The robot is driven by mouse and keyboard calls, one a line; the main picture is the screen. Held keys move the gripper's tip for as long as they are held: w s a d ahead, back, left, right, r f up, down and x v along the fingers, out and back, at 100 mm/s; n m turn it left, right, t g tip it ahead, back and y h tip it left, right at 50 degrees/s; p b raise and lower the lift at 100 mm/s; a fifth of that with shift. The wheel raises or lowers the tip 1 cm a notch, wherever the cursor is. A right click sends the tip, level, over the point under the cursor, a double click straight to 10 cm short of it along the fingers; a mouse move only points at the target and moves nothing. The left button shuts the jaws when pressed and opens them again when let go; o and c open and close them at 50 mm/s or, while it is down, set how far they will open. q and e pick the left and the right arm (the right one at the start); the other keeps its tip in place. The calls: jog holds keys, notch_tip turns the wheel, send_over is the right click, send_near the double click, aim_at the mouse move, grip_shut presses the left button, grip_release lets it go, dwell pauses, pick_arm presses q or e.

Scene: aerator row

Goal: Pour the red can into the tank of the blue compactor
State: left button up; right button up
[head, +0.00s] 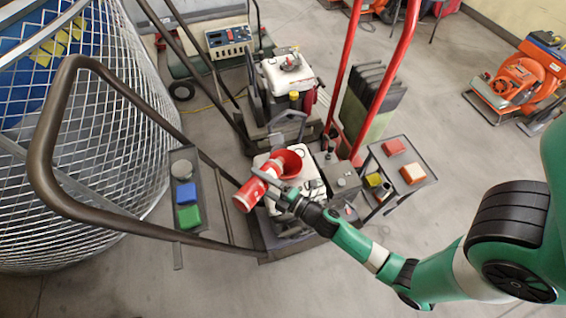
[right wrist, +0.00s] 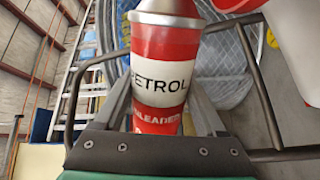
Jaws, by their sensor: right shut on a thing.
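The red can (head: 249,195) has a white band reading "PETROL" in the right wrist view (right wrist: 160,82), with a silver top. My right gripper (head: 277,188) is shut around its body. The can is tilted, its top toward a red funnel (head: 289,160) on a white tank (head: 309,186). The top is close to the funnel's rim; I cannot tell if they touch, and no liquid shows. The tank's machine has a dark handle (head: 62,130); little blue shows on it. The funnel and tank edge also show at the right wrist view's upper right. My left gripper is out of view.
A similar machine with a white tank (head: 290,75) stands behind. Red handle bars (head: 393,75) rise close to the funnel. A small cart (head: 400,165) with coloured blocks is at right. A tray (head: 183,160) with blue and green blocks and a wire cage (head: 100,140) are at left.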

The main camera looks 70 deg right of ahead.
aim_at(266, 170)
jog(key=shift+d+r+m+p, duration=0.15)
jog(key=shift+d+m+p, duration=0.05)
jog(key=shift+m+p, duration=0.3)
dwell(1.2)
jog(key=shift+s+d+r+m+p, duration=0.1)
jog(key=shift+d+r+m+p, duration=0.25)
jog(key=shift+r+m+p, duration=0.65)
jog(key=shift+s+d+r+m+p, duration=0.1)
jog(key=shift+d+r+m+p, duration=0.25)
jog(key=shift+p, duration=1.15)
jog(key=shift+d+r+m+p, duration=0.25)
jog(key=shift+r+m+p, duration=0.15)
jog(key=shift+p, duration=0.55)
jog(key=shift+s+d+r+m+p, duration=0.1)
jog(key=shift+d+r+m+p, duration=0.3)
jog(key=shift+p, duration=0.4)
jog(key=shift+f, duration=0.15)
